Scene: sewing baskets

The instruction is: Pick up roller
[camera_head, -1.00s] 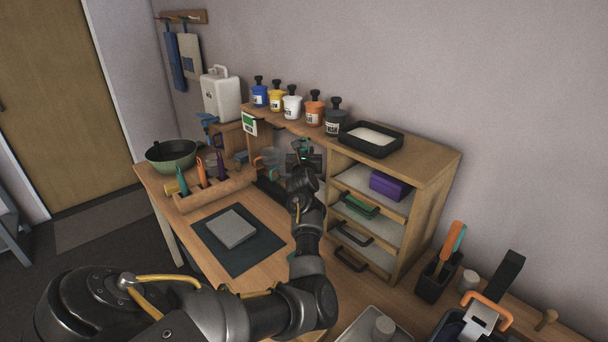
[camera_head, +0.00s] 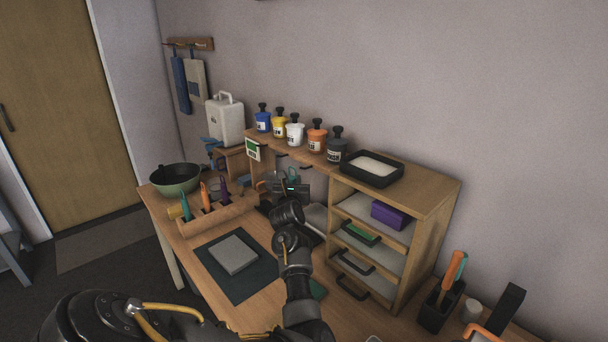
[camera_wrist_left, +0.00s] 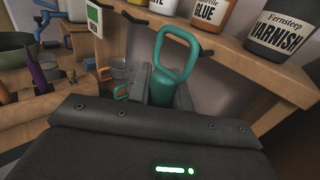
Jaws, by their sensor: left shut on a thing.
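My left gripper (camera_head: 292,180) is over the back of the bench, in front of the opening left of the shelf unit. The left wrist view shows its fingers (camera_wrist_left: 166,88) shut on a teal tool (camera_wrist_left: 174,70). The tool has a thick grip between the fingers and an open loop at its upper end. I take it for the roller, but its lower part is hidden behind my gripper body, and I see no roller drum. In the head view only a small bit of teal shows above the gripper. My right gripper is not in view.
The shelf unit (camera_head: 425,191) stands close to the right, with several bottles on its upper board and a black tray (camera_head: 372,169). A tool rack (camera_head: 218,216), a green bowl (camera_head: 176,178) and a grey block (camera_head: 233,254) are to the left. A grey cup (camera_wrist_left: 122,70) is near the gripper.

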